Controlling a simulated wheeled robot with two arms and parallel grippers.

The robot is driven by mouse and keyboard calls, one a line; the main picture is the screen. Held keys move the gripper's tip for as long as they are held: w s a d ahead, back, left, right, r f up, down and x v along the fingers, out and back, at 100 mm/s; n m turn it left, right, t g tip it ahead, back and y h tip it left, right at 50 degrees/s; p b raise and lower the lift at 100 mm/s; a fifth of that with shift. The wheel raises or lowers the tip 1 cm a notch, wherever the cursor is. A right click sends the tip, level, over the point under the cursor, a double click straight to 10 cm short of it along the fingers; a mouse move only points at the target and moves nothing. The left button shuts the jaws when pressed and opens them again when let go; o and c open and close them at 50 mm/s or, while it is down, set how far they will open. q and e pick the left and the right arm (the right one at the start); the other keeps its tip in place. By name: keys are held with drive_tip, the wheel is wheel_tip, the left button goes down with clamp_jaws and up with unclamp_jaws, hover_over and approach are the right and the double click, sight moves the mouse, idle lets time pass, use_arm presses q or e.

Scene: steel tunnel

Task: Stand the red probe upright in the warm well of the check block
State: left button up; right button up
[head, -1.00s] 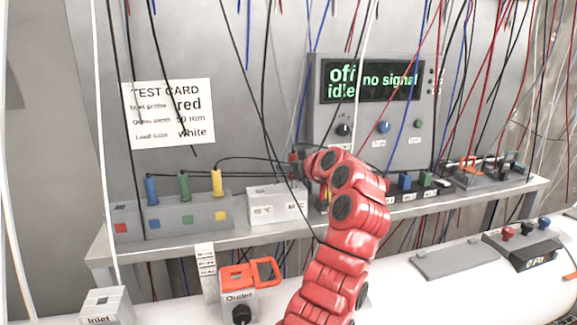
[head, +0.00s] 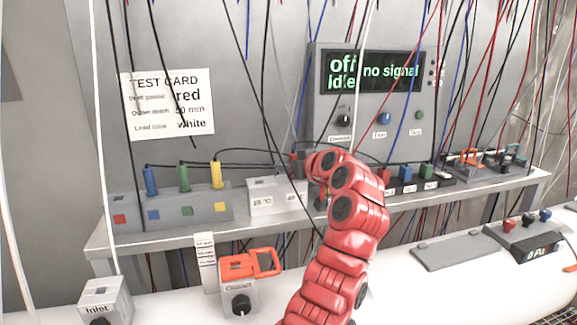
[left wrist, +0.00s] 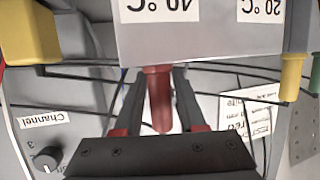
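The check block (head: 274,196) is a pale box on the shelf; in the left wrist view it (left wrist: 215,45) appears upside down, with 40 °C and 20 °C labels. The red probe (left wrist: 158,100) is upright at the 40 °C end, meeting the block's edge. How deep it sits in the well is hidden. In the head view its dark red top (head: 294,160) shows just left of my gripper. My right gripper is not in view.
Blue, green and yellow probes (head: 216,175) stand in a grey rack (head: 170,213) at left. Black leads run from them towards the block. The panel (head: 372,80) reads off, idle, no signal. Hanging cables cross the view. Small connector blocks (head: 420,185) stand right of my gripper.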

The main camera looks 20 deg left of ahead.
use_arm(q)
drive_tip(key=shift+o, duration=1.2)
drive_tip(key=shift+d, duration=0.1)
drive_tip(key=shift+s+d+r, duration=0.1)
drive_tip(key=shift+s+d, duration=0.15)
drive_tip(key=b+v, duration=0.4)
drive_tip(key=v, duration=1.2)
drive_tip(key=shift+s+d+r, duration=0.15)
drive_tip(key=shift+d, duration=0.05)
